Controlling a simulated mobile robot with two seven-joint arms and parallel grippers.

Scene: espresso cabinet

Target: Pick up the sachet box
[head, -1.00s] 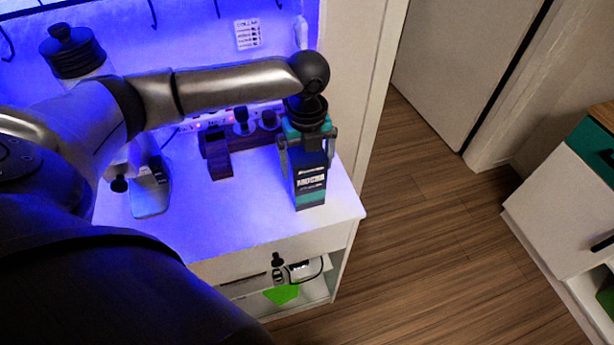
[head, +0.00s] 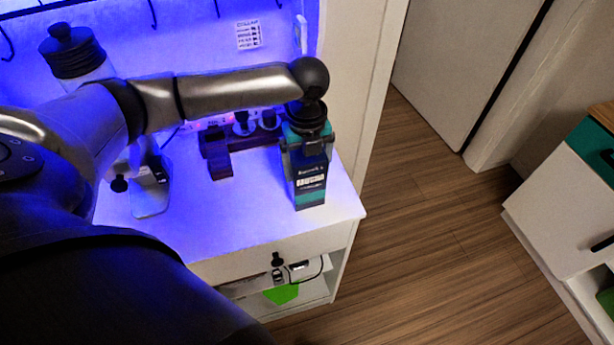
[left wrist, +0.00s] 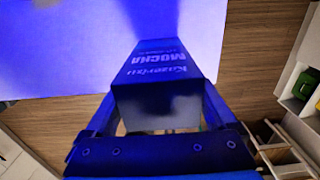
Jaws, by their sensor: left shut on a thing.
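The sachet box (head: 309,182) is a tall, dark box with teal parts and white lettering. It stands upright at the right end of the white cabinet top in the head view. In the left wrist view the box (left wrist: 158,75) shows the word MOCHA and sits between the fingers. My left gripper (head: 307,150) comes down from above and is shut on the upper part of the box. I cannot tell whether the box's base touches the top or is slightly off it. My right gripper is not in view.
The white cabinet top (head: 235,215) is clear in front of the box. A dark wooden holder (head: 218,160) stands to its left, with a power strip (head: 240,122) behind. A grinder-like device (head: 150,190) is farther left. Open floor (head: 420,240) lies right of the cabinet.

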